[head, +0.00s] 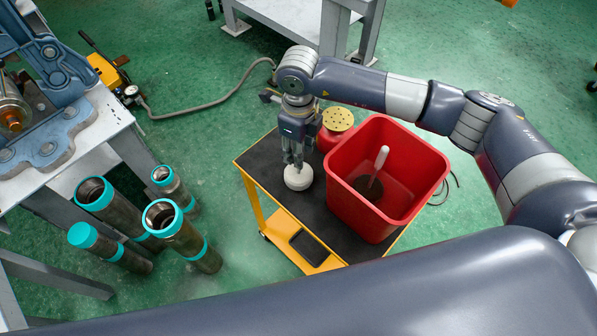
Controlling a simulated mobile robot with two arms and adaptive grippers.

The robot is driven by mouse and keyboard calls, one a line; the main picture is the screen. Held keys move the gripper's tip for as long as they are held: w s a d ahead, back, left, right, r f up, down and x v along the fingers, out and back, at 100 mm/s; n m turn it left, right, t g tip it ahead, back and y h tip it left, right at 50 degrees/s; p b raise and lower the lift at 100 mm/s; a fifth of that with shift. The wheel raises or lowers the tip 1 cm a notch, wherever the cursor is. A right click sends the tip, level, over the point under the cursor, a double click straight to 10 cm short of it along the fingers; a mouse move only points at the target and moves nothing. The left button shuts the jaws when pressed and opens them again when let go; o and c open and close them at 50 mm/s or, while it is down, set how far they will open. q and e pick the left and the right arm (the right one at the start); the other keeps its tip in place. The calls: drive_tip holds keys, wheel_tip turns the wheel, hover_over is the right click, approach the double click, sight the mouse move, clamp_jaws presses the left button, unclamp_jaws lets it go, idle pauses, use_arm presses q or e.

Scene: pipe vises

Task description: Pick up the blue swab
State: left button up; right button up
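I see no clearly blue swab in the head view. A tool with a pale handle (379,160) and a dark round end (368,187) stands tilted inside the red bin (345,206). My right gripper (293,163) points down at the top of a white round object (298,179) on the yellow cart, left of the bin. The fingers are close together, and whether they grip the white object cannot be told. My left gripper is not in view.
The yellow cart (252,197) has a black top and carries a red container with a perforated yellow lid (338,119) behind the bin. Several pipes with teal ends (178,235) stand at left, near a bench with a blue vise (48,140). A hose (205,108) crosses the green floor.

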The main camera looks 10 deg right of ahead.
clamp_jaws()
drive_tip(key=shift+r, duration=0.2)
